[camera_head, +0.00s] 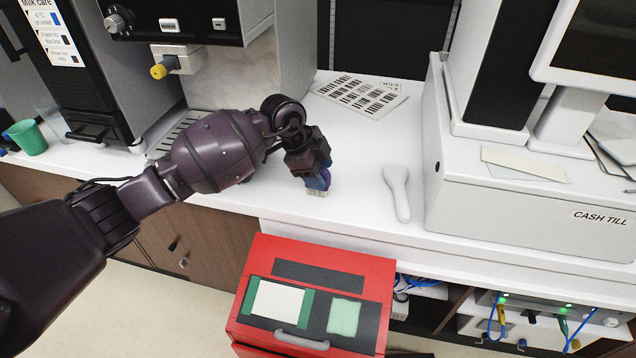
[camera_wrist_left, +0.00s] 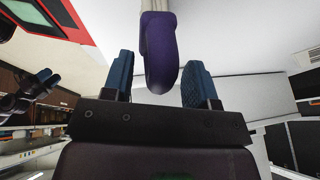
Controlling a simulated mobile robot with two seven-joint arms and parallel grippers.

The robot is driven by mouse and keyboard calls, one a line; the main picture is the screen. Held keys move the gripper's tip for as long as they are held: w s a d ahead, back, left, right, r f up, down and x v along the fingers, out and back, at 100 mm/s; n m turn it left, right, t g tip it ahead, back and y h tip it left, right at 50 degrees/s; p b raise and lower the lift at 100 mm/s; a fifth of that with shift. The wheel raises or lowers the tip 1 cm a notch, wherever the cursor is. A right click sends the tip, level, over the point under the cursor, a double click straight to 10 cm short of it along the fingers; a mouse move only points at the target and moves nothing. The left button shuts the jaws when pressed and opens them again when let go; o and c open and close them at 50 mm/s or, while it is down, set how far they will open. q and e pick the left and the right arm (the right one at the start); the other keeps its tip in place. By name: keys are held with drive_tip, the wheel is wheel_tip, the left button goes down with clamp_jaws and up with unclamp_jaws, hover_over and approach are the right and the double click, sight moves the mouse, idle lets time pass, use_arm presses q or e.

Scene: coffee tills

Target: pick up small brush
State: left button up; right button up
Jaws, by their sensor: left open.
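The small brush (camera_head: 318,192) is on the white counter, with its pale bristles down and a purple handle. My left gripper (camera_head: 318,176) is over it and hides most of the handle in the head view. In the left wrist view the purple handle of the brush (camera_wrist_left: 160,52) sits between the two blue fingers of my left gripper (camera_wrist_left: 155,82). The fingers are open, with a visible gap on each side of the handle. My right gripper is not seen in the head view.
A white scanner-like handset (camera_head: 398,190) lies right of the brush. The cash till (camera_head: 520,205) stands further right, and a barcode sheet (camera_head: 358,95) lies behind. A coffee machine (camera_head: 225,60) is at the back left. A red unit (camera_head: 315,255) is below the counter front.

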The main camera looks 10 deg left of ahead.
use_arm(q)
drive_tip(key=shift+r, duration=0.1)
drive_tip(key=shift+c, duration=0.3)
clamp_jaws()
wheel_tip(320, 180, up, 7)
drive_tip(key=shift+r+p, duration=0.2)
drive_tip(key=shift+p, duration=0.7)
wheel_tip(320, 180, up, 13)
drive_tip(key=p, duration=0.2)
drive_tip(key=shift+f, duration=0.2)
